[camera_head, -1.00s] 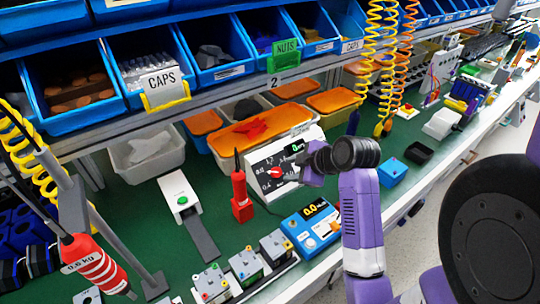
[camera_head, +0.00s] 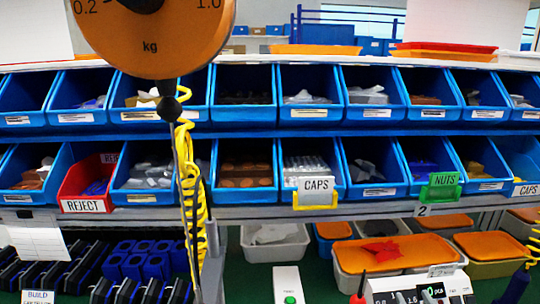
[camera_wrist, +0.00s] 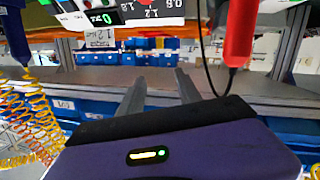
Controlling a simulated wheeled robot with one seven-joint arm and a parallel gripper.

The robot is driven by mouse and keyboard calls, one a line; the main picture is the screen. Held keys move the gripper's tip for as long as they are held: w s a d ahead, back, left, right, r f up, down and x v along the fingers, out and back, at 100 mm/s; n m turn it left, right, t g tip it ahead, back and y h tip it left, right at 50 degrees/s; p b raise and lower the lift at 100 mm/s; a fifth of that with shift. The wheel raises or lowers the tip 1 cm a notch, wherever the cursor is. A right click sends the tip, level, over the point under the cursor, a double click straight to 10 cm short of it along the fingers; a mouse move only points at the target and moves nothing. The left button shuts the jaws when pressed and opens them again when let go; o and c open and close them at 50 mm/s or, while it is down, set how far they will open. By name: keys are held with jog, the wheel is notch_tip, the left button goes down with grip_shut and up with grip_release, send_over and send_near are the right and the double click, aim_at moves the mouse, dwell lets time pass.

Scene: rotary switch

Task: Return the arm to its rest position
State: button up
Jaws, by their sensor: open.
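My gripper (camera_wrist: 160,76) shows in the wrist view, its two grey fingers apart with nothing between them. The purple and black gripper body fills the bottom of that view. The white panel with the rotary switch (camera_wrist: 152,14) appears at the top edge, cut off and upside down, apart from the fingers. Part of its red knob shows there. In the head view only the top of the same panel (camera_head: 418,286) shows at the bottom edge. My arm and gripper are out of the head view.
A red tool (camera_wrist: 238,35) hangs into the wrist view at upper right, with a dark cable beside it. Yellow coiled cords (camera_wrist: 28,125) are at left. In the head view, an orange scale (camera_head: 165,35) hangs before rows of blue bins (camera_head: 247,115).

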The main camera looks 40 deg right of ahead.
jog(key=s+a+f+n+t+y, duration=0.1)
jog(key=s+a, duration=0.4)
jog(key=a, duration=0.5)
jog(key=s+a+n+t+y, duration=0.1)
jog(key=s+a+n+y, duration=0.2)
jog(key=a+y, duration=0.3)
jog(key=s+a+f+n+t+y, duration=0.1)
jog(key=s+a+y, duration=0.3)
jog(key=a, duration=1.1)
jog(key=s+n, duration=0.1)
jog(key=s, duration=0.1)
jog(key=shift+s+f, duration=0.3)
jog(key=shift+f, duration=0.05)
